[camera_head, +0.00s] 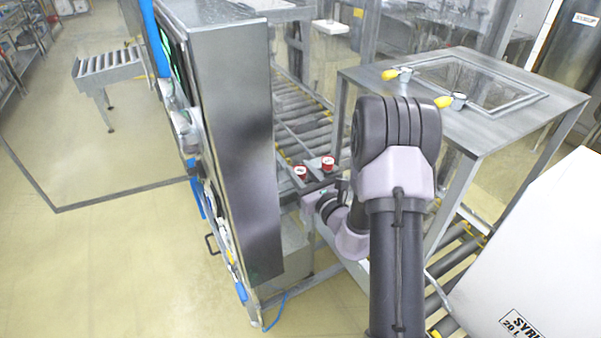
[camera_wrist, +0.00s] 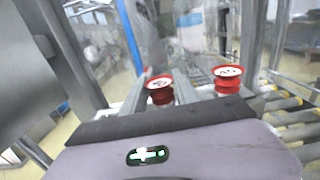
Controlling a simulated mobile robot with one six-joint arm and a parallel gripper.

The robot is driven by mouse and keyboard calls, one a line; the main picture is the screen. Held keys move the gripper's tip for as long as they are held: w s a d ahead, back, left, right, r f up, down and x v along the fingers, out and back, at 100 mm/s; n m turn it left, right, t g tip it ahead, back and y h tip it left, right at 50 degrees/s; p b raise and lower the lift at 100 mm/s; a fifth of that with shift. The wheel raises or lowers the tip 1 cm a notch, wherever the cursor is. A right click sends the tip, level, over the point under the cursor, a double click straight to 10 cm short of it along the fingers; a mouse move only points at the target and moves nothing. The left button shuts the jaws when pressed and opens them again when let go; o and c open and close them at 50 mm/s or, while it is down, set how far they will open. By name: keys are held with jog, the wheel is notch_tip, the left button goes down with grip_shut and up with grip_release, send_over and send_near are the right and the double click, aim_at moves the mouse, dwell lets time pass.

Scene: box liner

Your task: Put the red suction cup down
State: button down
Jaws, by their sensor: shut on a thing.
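A red suction cup (camera_wrist: 160,90) with a pale marked top sits between the two grey fingers of my gripper (camera_wrist: 161,82) in the wrist view. My gripper is shut on it. A second red suction cup (camera_wrist: 228,78) stands just to the right, outside the fingers, on a grey metal ledge. In the head view the two red cups show side by side, one on the left (camera_head: 301,173) and one on the right (camera_head: 327,163), beyond my wrist. My arm hides part of the gripper there, and whether the held cup touches a surface cannot be told.
A tall steel cabinet (camera_head: 228,140) stands close on the left. A roller conveyor (camera_head: 305,105) runs behind the cups. A steel table (camera_head: 480,120) with yellow-handled clamps stands at right, and a large white box (camera_head: 550,250) sits at front right. Open floor lies far left.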

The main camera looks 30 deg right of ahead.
jog(key=shift+f, duration=0.25)
jog(key=c, duration=1)
grip_release()
jog(key=shift+o, duration=0.2)
jog(key=shift+r, duration=0.1)
jog(key=shift+r+p, duration=0.35)
jog(key=s, duration=1.2)
jog(key=shift+d+f+b, duration=0.2)
jog(key=shift+b, duration=0.1)
